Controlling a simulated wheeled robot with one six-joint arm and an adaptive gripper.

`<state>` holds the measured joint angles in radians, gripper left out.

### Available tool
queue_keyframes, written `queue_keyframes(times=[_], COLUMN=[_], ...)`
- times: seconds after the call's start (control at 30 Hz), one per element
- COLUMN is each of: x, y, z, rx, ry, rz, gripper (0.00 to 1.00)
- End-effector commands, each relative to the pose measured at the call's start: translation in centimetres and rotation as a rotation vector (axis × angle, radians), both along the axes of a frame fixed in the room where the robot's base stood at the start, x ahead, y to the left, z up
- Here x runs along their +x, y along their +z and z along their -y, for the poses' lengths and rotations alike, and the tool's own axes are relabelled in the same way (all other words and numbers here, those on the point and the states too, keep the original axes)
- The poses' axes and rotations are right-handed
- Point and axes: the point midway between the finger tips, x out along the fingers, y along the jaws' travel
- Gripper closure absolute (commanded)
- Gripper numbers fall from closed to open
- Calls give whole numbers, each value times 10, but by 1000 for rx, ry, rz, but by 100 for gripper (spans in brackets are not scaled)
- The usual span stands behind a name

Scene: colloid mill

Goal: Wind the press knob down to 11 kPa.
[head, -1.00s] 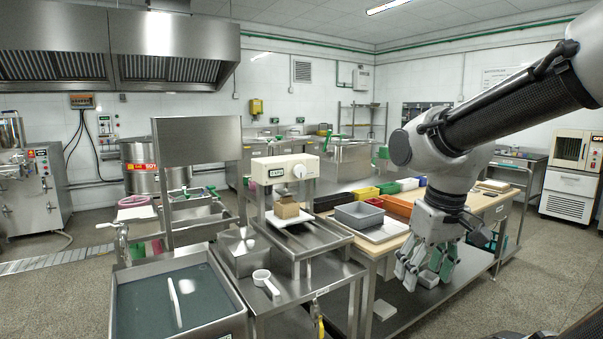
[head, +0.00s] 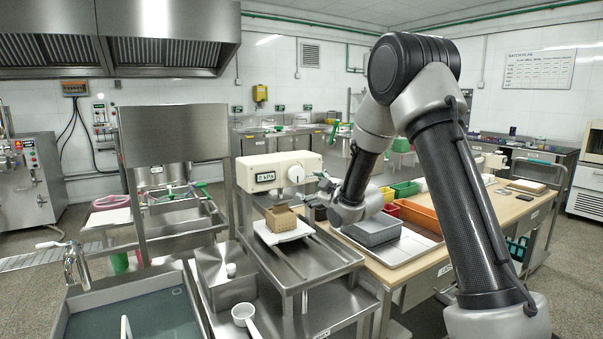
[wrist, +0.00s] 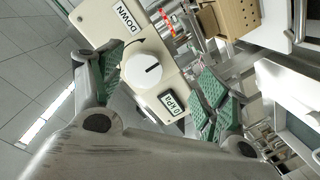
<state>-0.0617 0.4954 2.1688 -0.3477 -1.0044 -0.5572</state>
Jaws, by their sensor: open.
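The cream press head (head: 279,164) stands above the steel bench, with a round white knob (head: 296,174) on its front. A small display (head: 265,177) left of the knob shows a kPa reading. In the wrist view the knob (wrist: 143,70) has a dark slot line, lies beside a DOWN label (wrist: 122,17), and the display (wrist: 171,103) seems to read 0 kPa. My gripper (wrist: 160,86) is open, its green-padded fingers to either side of the knob in that view. In the head view my gripper (head: 324,184) is just right of the knob, partly hidden by my wrist.
A tan block (head: 281,218) sits on a white sheet under the press.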

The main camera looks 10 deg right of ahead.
Motion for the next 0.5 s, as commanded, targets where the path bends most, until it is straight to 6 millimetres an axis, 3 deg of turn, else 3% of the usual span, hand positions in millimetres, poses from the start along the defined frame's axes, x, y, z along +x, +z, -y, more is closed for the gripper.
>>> queue_keyframes(times=[0.17,0.5], x=[2,49], y=[27,26], z=[-7,-25], rx=[-15,-25], ry=[27,26], rz=[130,132], gripper=[24,24])
